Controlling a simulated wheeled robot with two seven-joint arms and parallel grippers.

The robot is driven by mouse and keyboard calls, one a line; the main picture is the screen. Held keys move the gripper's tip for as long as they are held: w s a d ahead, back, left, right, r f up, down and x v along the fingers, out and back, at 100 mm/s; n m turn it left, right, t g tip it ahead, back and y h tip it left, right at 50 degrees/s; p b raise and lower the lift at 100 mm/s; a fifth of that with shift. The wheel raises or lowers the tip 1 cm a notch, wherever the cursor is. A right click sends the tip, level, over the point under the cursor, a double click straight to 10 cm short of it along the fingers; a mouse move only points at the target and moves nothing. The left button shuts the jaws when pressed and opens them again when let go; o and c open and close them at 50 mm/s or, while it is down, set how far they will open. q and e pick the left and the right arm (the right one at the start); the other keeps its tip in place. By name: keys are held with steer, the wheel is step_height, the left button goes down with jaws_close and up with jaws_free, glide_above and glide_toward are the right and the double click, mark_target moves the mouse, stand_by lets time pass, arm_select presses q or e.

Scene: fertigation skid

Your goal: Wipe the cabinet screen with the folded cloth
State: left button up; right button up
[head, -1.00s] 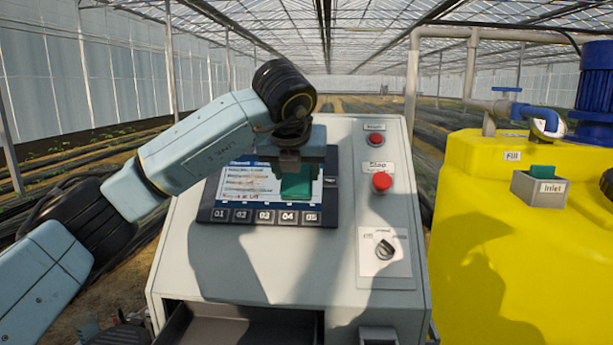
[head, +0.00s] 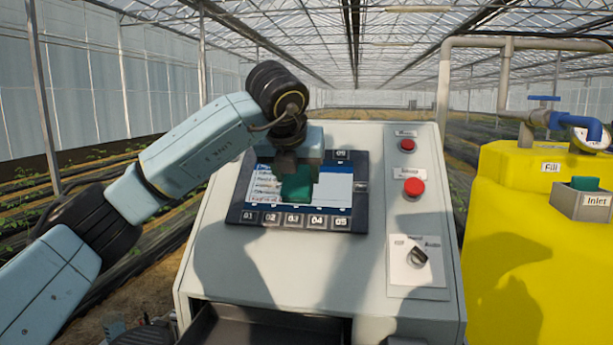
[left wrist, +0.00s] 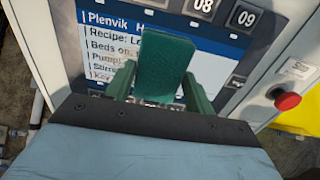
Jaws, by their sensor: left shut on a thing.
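The cabinet screen (head: 332,188) is a lit blue and white panel with numbered keys in a dark frame on the sloped cabinet face. My left gripper (head: 291,172) is over the screen and shut on the folded green cloth (head: 297,187). The cloth is in front of the middle of the screen and hides part of its text. In the left wrist view the cloth (left wrist: 162,68) stands between the two green fingers, with the screen (left wrist: 105,40) behind it. I cannot tell whether the cloth touches the glass. My right gripper is not in view.
Right of the screen, the cabinet (head: 245,260) has a red stop button (head: 413,187), a smaller red button (head: 407,146) and a rotary switch (head: 417,257). An open drawer (head: 270,325) is below. A yellow tank (head: 520,250) with a grey inlet box (head: 592,208) stands at right.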

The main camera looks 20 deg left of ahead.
arm_select(q)
steer(key=shift+s+a+b, duration=0.2)
steer(key=shift+a, duration=0.55)
steer(key=shift+s+a+b, duration=0.15)
steer(key=shift+a, duration=0.6)
steer(key=shift+s+a+b, duration=0.1)
steer(key=shift+s+a, duration=0.1)
steer(key=shift+a, duration=0.65)
steer(key=shift+s+a+b, duration=0.15)
steer(key=shift+s+a, duration=0.1)
steer(key=shift+a, duration=0.65)
steer(key=shift+s+a+b, duration=0.1)
steer(key=shift+s+a, duration=0.1)
steer(key=shift+a, duration=0.65)
steer(key=shift+p+v, duration=0.65)
steer(key=shift+v, duration=2.3)
steer(key=shift+d, duration=0.1)
steer(key=v, duration=0.3)
steer(key=shift+p, duration=0.4)
